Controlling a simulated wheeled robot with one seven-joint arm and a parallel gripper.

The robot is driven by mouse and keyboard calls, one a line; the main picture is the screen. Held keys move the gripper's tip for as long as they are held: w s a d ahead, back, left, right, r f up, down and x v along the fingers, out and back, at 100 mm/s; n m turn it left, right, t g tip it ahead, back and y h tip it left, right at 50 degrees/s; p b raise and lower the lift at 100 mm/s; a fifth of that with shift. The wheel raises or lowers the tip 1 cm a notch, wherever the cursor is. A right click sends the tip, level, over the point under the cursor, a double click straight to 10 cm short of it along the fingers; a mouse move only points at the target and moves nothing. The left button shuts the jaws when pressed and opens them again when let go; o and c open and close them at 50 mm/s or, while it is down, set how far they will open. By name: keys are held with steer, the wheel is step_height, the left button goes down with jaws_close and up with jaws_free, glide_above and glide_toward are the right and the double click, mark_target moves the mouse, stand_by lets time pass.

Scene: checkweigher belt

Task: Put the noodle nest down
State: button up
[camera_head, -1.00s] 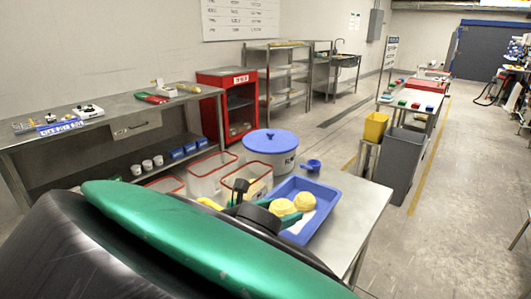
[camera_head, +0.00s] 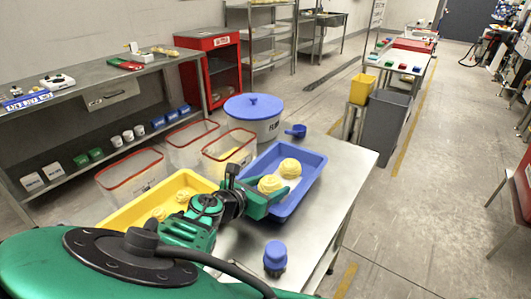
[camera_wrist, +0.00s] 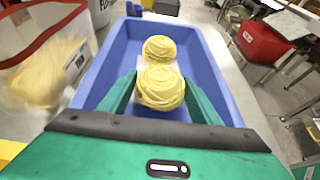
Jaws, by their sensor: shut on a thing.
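My gripper (camera_head: 265,192) is shut on a pale yellow noodle nest (camera_head: 270,184). In the wrist view this nest (camera_wrist: 160,88) sits between the two green fingers (camera_wrist: 158,97). It is over the near part of the blue tray (camera_head: 307,180), inside its walls; I cannot tell whether it touches the bottom. A second nest (camera_head: 290,168) lies in the same tray, just beyond the held one, and shows in the wrist view (camera_wrist: 159,49). A white patch shows on the tray floor by the nests.
A yellow tray (camera_head: 128,214) with several nests stands left of my gripper. Clear red-rimmed bins (camera_head: 131,181) and a white tub with a blue lid (camera_head: 254,107) stand behind. A blue scoop (camera_head: 297,131) and a blue-topped object (camera_head: 275,258) flank the blue tray. The table's right side is bare.

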steer(key=shift+s+f, duration=0.1)
steer(key=shift+f, duration=0.4)
